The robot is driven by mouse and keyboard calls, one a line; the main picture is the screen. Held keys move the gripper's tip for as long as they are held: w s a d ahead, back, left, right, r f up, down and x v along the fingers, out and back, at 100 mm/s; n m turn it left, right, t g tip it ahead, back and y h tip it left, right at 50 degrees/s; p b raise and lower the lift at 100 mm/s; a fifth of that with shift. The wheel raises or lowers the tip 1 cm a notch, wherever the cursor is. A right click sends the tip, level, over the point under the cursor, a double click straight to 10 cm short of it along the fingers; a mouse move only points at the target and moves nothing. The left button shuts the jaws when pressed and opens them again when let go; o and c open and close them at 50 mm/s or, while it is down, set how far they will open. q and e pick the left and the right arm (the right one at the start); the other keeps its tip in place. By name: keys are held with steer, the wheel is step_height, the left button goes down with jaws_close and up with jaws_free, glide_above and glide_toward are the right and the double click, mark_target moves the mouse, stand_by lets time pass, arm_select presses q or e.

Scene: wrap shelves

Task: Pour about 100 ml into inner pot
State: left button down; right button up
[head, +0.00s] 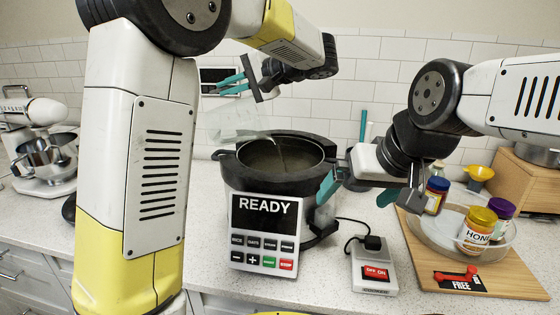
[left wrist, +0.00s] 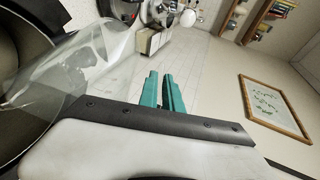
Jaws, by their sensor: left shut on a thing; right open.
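The rice cooker (head: 250,186) stands open on the counter, its panel reading READY. The dark inner pot (head: 262,158) sits inside it. A clear cup (head: 238,122) is tilted above the pot's back left rim; it also shows in the left wrist view (left wrist: 75,55). A faint thin streak runs down from the cup into the pot; the liquid level is hard to tell. My left gripper (head: 235,83), its teal fingers also in the left wrist view (left wrist: 165,90), is shut on the cup. My right gripper (head: 357,190) is open and empty by the cooker's right side.
A switch box (head: 375,272) with a red button and cable stands right of the cooker. A glass dish (head: 430,225) with jars, including a honey jar (head: 478,232), rests on a wooden board (head: 415,250). A stand mixer (head: 45,150) is at far left.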

mark_target(212, 111)
arm_select(q)
steer(key=shift+s+d+r+t+y+p, duration=0.15)
steer(key=shift+d+y+p, duration=0.15)
steer(key=shift+d+p, duration=0.35)
steer(key=shift+d+f+t+y+p, duration=0.15)
steer(key=shift+d+y+p, duration=0.15)
steer(key=shift+d+p, duration=0.35)
stand_by(1.4)
steer(key=a+h, duration=0.1)
steer(key=a, duration=0.2)
steer(key=a+g+h, duration=0.1)
steer(key=a+h, duration=0.1)
steer(key=a, duration=0.1)
steer(key=shift+a+f+n, duration=0.2)
steer(key=shift+a+n, duration=0.2)
steer(key=shift+d+h, duration=0.1)
steer(key=shift+h, duration=0.2)
steer(key=shift+a+f+h, duration=0.15)
steer(key=shift+a+h, duration=0.1)
steer(key=shift+h, duration=0.05)
steer(key=shift+a, duration=0.1)
stand_by(0.6)
